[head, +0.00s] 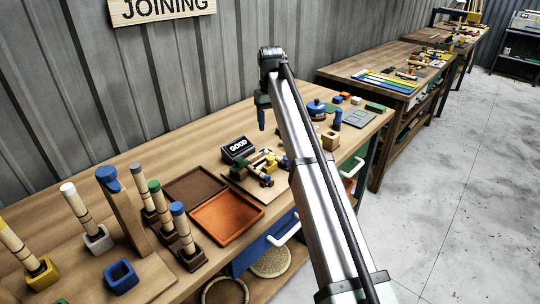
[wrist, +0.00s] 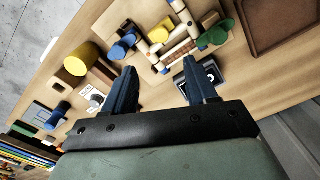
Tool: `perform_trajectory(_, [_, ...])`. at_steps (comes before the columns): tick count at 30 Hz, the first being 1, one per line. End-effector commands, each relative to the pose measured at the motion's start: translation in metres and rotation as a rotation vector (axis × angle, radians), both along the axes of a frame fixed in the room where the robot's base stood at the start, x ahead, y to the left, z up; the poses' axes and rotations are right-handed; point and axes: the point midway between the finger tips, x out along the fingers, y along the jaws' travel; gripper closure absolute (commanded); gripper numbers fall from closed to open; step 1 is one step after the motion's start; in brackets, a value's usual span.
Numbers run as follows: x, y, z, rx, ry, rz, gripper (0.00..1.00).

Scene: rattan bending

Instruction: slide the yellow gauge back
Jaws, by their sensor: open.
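A small yellow block (head: 270,161), which looks like the gauge, sits among the wooden and coloured pieces on a pale jig board (head: 250,186) at the middle of the bench. In the wrist view the yellow block (wrist: 160,33) lies ahead of the fingertips, beside pale rods and blue and green pieces. My gripper (head: 262,116) points down above the back of the bench. In the wrist view my gripper (wrist: 160,65) is open, with nothing between its two blue fingers. It is apart from the yellow block.
A yellow cylinder (wrist: 82,59) stands nearby. An orange tray (head: 228,217) and a brown tray (head: 195,188) lie left of the board.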

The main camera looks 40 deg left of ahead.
Motion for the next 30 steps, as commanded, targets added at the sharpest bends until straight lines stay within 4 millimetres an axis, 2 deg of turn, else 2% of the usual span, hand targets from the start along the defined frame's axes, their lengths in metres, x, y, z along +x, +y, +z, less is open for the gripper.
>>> perform_trajectory(5, [-0.003, 0.002, -0.009, -0.002, 0.001, 0.005, 0.43])
perform_trajectory(21, [-0.003, 0.001, -0.099, -0.002, 0.001, 0.004, 0.43])
perform_trajectory(30, [-0.002, 0.002, -0.130, -0.001, 0.000, 0.004, 0.43])
